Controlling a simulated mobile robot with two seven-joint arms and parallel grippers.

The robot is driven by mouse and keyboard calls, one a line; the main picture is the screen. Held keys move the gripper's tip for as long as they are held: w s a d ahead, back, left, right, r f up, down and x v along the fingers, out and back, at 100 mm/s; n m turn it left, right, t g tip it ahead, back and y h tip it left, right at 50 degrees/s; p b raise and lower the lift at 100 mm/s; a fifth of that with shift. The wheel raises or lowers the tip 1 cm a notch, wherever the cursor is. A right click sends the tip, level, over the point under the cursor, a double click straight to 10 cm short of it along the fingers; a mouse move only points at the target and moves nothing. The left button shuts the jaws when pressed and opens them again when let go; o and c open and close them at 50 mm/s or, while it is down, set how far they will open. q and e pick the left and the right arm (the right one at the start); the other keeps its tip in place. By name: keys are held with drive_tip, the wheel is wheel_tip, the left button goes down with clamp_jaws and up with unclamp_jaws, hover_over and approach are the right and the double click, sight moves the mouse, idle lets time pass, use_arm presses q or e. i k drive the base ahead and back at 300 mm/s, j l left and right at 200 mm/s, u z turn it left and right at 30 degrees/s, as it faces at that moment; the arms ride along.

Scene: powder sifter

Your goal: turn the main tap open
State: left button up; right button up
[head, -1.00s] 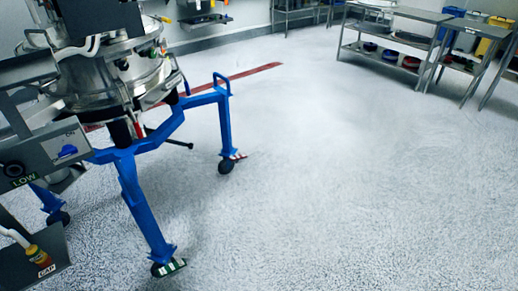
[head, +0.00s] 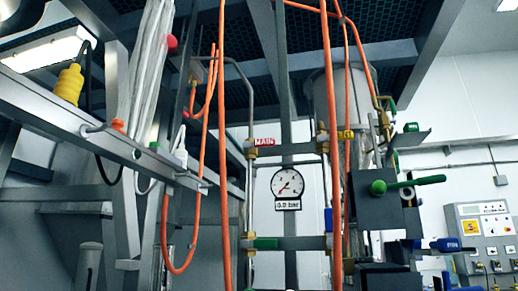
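A small red and white label reading MAIN (head: 264,142) is on the pipework left of centre in the head view. A brass fitting (head: 250,152) sits on the vertical metal pipe beside this label. I cannot make out which way its handle is turned. A round pressure gauge (head: 287,184) hangs below, with a plate that appears to read 0.0 bar (head: 288,205). A green handle (head: 265,243) lies level on the lower cross pipe. Neither of my grippers shows in this view.
Orange hoses (head: 225,150) hang in front of the pipework. A green lever (head: 408,184) sticks out on the right, with a blue handle (head: 445,244) below it. A grey beam (head: 90,125) with a yellow fitting (head: 69,84) crosses the left. A control panel (head: 487,235) is at far right.

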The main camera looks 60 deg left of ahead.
sight(261, 144)
drive_tip(key=u, duration=1.9)
